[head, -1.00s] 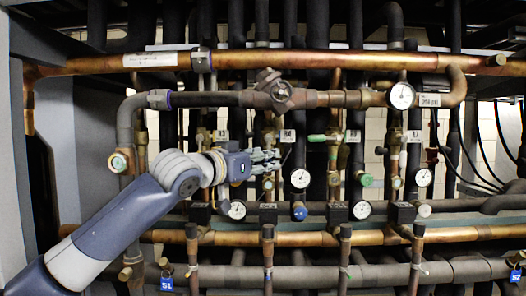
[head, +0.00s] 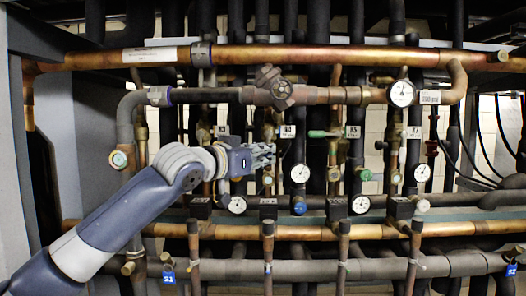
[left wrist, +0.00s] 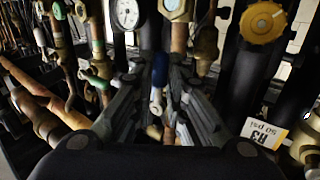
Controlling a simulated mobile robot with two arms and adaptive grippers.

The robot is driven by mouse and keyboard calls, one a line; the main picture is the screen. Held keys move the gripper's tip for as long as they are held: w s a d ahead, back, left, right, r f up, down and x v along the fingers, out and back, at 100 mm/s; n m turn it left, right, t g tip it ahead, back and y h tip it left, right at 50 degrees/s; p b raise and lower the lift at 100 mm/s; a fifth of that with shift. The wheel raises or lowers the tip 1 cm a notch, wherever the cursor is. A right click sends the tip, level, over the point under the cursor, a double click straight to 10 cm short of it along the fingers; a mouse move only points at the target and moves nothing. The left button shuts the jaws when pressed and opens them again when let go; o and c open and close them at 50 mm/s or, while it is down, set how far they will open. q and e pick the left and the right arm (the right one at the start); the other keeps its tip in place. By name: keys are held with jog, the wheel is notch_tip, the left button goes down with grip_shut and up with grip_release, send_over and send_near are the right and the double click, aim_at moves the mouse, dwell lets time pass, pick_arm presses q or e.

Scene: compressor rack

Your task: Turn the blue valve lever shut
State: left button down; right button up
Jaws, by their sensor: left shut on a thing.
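The blue valve lever (left wrist: 159,72) shows in the left wrist view as a narrow blue handle pointing away between my fingers, with a pale fitting at its near end. My left gripper (head: 273,154) reaches in from the left among the upright copper pipes, just left of the R4 tag. Its fingers also show in the left wrist view (left wrist: 160,100), on both sides of the lever, and it is shut on it. In the head view the gripper hides the lever, and its exact angle is hard to tell. My right gripper is not in view.
Left of the wrist stands a dark elbow pipe (head: 126,121).

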pick_arm(q)
jog(key=shift+a+r+m+g+y+p, duration=0.55)
jog(key=shift+m+p, duration=0.55)
jog(key=shift+p, duration=0.7)
jog(key=shift+a+r+m+g+y+p, duration=0.2)
jog(key=shift+a+m+g+y+p, duration=0.35)
jog(key=shift+m+y+p, duration=0.9)
jog(key=shift+n+h+p, duration=0.25)
jog(key=shift+h+p, duration=0.05)
jog(key=shift+p, duration=0.05)
jog(key=c, duration=1.6)
grip_release()
jog(key=shift+s+a+r, duration=0.1)
jog(key=shift+s, duration=0.05)
jog(key=v, duration=1.1)
jog(key=shift+s+a+r, duration=0.1)
jog(key=shift+s+a, duration=0.15)
jog(key=shift+s, duration=0.05)
